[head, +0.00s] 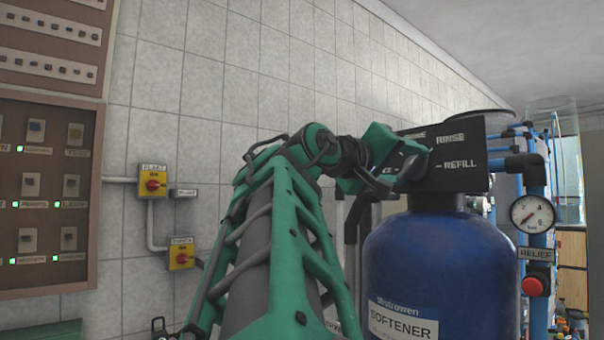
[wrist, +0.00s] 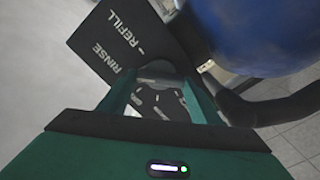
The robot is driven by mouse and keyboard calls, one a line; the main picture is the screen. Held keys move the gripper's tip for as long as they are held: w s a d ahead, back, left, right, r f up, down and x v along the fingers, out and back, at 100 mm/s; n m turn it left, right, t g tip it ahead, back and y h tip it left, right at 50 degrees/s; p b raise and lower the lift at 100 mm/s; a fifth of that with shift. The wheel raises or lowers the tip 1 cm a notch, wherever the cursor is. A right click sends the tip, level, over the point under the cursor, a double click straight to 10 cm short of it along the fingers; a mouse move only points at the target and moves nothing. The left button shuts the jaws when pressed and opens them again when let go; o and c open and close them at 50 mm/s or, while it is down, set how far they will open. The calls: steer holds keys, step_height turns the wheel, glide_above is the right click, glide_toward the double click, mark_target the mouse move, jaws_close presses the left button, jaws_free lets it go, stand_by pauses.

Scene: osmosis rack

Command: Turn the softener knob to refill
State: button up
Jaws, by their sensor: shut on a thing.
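The blue softener tank (head: 440,265) stands right of centre in the head view, labelled SOFTENER. On top is a black dial plate (head: 470,152) with RINSE at upper right and REFILL at right; it shows tilted in the wrist view (wrist: 125,40). My gripper (head: 412,168) is at the left part of the plate and hides its middle. In the wrist view my gripper's fingers (wrist: 158,88) reach the plate, shut on the softener knob. The knob is mostly hidden, so I cannot tell its pointing direction.
A pressure gauge (head: 532,213) and a red RELIEF button (head: 533,286) sit on blue pipes right of the tank. Two yellow switch boxes with red knobs (head: 153,184) are on the tiled wall, beside a brown panel (head: 50,190) at far left.

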steer(key=m, duration=0.4)
steer(key=shift+d, duration=0.1)
steer(key=shift+m, duration=2.3)
steer(key=o, duration=1.1)
steer(key=shift+d, duration=0.1)
